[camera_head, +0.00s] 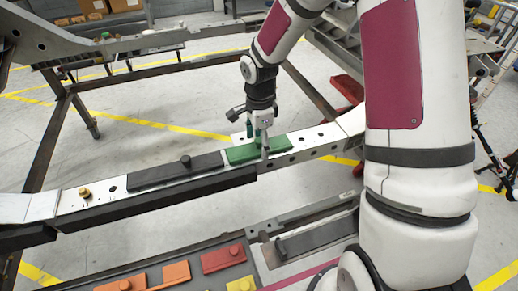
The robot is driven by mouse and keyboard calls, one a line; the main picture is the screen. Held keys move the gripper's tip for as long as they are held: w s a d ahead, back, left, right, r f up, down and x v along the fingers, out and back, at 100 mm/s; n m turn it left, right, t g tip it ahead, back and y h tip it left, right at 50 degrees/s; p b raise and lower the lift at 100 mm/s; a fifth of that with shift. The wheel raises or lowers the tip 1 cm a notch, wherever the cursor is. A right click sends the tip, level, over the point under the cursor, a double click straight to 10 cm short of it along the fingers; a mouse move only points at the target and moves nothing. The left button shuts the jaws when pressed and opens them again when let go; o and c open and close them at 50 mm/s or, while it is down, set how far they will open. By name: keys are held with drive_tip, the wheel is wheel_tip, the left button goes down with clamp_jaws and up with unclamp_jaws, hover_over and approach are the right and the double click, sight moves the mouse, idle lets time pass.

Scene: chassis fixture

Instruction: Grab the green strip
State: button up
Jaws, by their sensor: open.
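The green strip (273,148) lies on the metal chassis rail, to the right of a black strip. My gripper (261,146) points down over the strip's middle from above, with its fingers open. The fingertips are at the strip's height in the picture, and one finger shows in front of its near edge. I cannot tell whether the fingers touch it. Part of the strip is hidden behind the gripper.
The black strip (176,171) with a knob lies on the same rail, near a brass knob (85,193). A tray at the front holds a red block (222,259), an orange block (176,273) and yellow pieces. Another chassis rail (110,46) stands behind, with open floor between.

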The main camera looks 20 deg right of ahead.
drive_tip(key=shift+f, duration=0.4)
drive_tip(key=shift+c, duration=0.2)
drive_tip(key=c, duration=1.3)
drive_tip(key=shift+r, duration=0.15)
